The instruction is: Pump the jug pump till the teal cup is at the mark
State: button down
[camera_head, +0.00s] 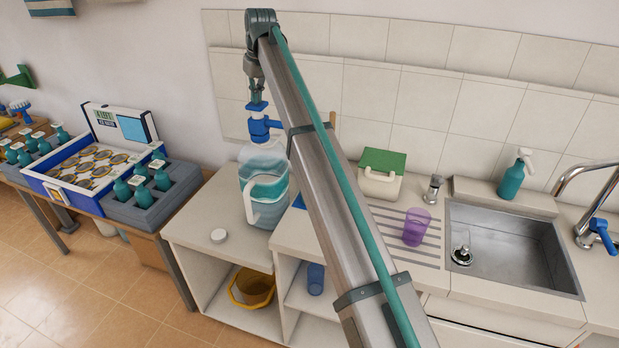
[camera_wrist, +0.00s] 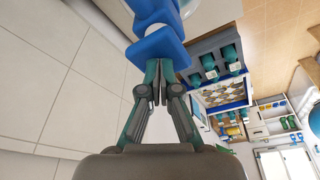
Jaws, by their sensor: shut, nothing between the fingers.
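The clear jug (camera_head: 264,200) with a handle and teal liquid stands on the white counter. Its blue pump (camera_head: 262,127) sits on top; the pump also shows in the wrist view (camera_wrist: 158,43). My gripper (camera_head: 257,98) points down at the pump's blue top, its fingers shut with nothing between them. In the wrist view my gripper's fingertips (camera_wrist: 158,80) meet close against the blue part; I cannot tell whether they touch it. I do not see a teal cup or its mark; my arm covers part of the counter right of the jug.
A purple cup (camera_head: 416,227) stands on the ridged drainer beside the sink (camera_head: 510,250). A white box with a green lid (camera_head: 381,174) is by the wall. Teal bottles (camera_head: 143,192) stand in a grey rack at left.

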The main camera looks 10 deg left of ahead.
jog(key=shift+w+a+p+v, duration=0.2)
jog(key=shift+p+v, duration=0.3)
jog(key=shift+v, duration=0.5)
jog(key=shift+w+a+p+v, duration=0.15)
jog(key=shift+p+v, duration=0.3)
jog(key=shift+v, duration=0.55)
jog(key=shift+w+a+p+v, duration=0.1)
jog(key=shift+a+p+v, duration=0.1)
jog(key=shift+p+v, duration=0.55)
jog(key=shift+r, duration=0.4)
